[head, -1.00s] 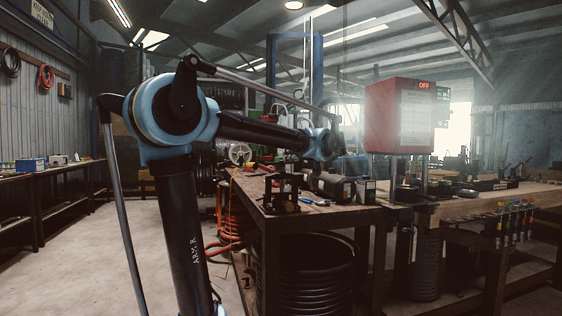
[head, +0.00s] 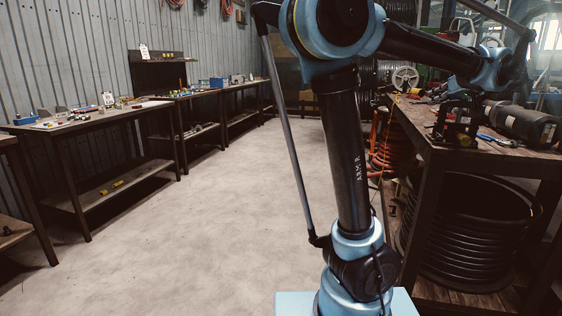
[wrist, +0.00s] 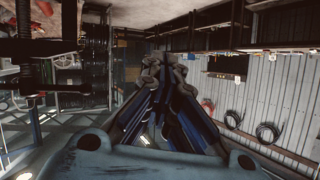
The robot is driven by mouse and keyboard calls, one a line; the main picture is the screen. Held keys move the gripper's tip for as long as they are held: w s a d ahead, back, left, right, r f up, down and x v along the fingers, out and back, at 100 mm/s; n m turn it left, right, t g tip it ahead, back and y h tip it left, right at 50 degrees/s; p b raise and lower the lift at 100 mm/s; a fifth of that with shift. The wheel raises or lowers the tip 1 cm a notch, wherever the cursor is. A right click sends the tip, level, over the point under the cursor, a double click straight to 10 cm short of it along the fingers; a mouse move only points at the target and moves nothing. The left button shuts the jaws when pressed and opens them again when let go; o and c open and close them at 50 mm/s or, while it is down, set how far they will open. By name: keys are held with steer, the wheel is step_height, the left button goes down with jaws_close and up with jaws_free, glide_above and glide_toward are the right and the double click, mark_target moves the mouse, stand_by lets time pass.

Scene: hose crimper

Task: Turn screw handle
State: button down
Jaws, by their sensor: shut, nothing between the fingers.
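I cannot pick out a screw handle for certain. A small black clamp-like device (head: 455,122) stands near the left end of the wooden workbench (head: 480,158) in the head view, with some tools beside it. A pale spoked handwheel (head: 405,78) shows behind it, over the far part of the bench. In the wrist view my gripper (wrist: 163,65) is shut and empty, with its fingers together in the middle. It touches nothing that I can see. In the head view my arm reaches to the upper right, and the gripper cannot be made out there.
Large coiled black hose (head: 470,230) lies under the workbench, with orange hose (head: 385,150) at its end. A dark cylinder (head: 520,122) lies on top. Narrow benches (head: 90,125) line the left wall. The concrete floor (head: 210,220) between is clear.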

steer(key=s+a+f+g+y, duration=0.1)
steer(key=a+f+g, duration=0.2)
steer(key=a+f, duration=0.7)
steer(key=s+a+f+g+y, duration=0.1)
steer(key=s+a+f+g, duration=0.15)
steer(key=a+f, duration=0.85)
steer(key=s+a+f+g+h, duration=0.4)
steer(key=s+a+f, duration=0.8)
steer(key=s+f, duration=0.4)
steer(key=shift+a+f+g+h, duration=0.4)
steer(key=shift+f+g, duration=0.05)
steer(key=shift+g, duration=0.3)
steer(key=shift+s+d, duration=0.1)
steer(key=shift+d, duration=0.05)
